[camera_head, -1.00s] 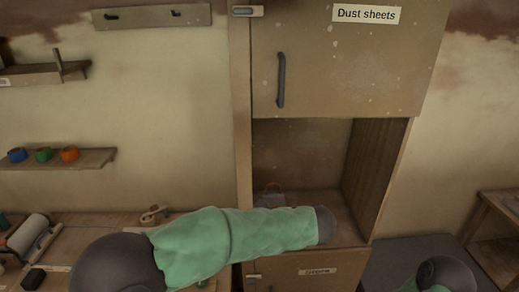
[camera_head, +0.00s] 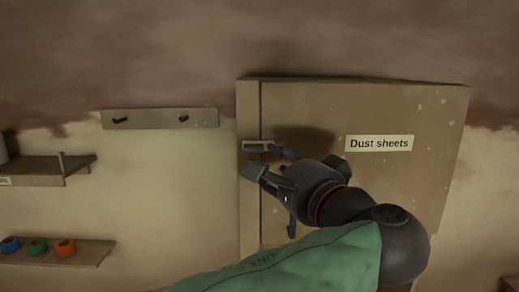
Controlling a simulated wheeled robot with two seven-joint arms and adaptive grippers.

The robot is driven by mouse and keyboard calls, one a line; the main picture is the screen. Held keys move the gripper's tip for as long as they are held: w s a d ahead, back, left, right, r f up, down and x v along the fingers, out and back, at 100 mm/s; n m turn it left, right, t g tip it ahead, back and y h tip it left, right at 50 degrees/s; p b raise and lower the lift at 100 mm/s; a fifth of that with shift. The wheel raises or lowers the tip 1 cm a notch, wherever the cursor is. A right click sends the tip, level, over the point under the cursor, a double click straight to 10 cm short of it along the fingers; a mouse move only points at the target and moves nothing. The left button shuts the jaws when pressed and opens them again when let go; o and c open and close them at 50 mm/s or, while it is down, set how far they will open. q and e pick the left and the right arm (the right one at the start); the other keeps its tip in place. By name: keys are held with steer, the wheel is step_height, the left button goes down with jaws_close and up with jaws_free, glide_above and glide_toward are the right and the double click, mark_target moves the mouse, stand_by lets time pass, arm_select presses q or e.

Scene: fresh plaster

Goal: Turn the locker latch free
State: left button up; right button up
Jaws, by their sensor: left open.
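The locker (camera_head: 400,190) has a tan upper door labelled "Dust sheets", which looks shut. A small metal latch (camera_head: 257,146) lies horizontally across the seam between the door's left edge and the frame. My left gripper (camera_head: 267,163) is open just below and to the right of the latch, one finger under it and the other near its right end. I cannot tell whether a finger touches the latch. The dark door handle (camera_head: 292,228) shows partly below the gripper. My right gripper is not in view.
A hook rail (camera_head: 150,119) is on the wall to the left. Below it are a small shelf (camera_head: 45,172) and another shelf (camera_head: 85,258) with blue, green and orange rolls. The wall between these and the locker is bare.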

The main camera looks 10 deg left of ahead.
mark_target(259, 147)
arm_select(q)
steer(key=p+x, duration=0.2)
steer(key=x, duration=0.6)
steer(key=shift+d, duration=0.1)
jaws_close()
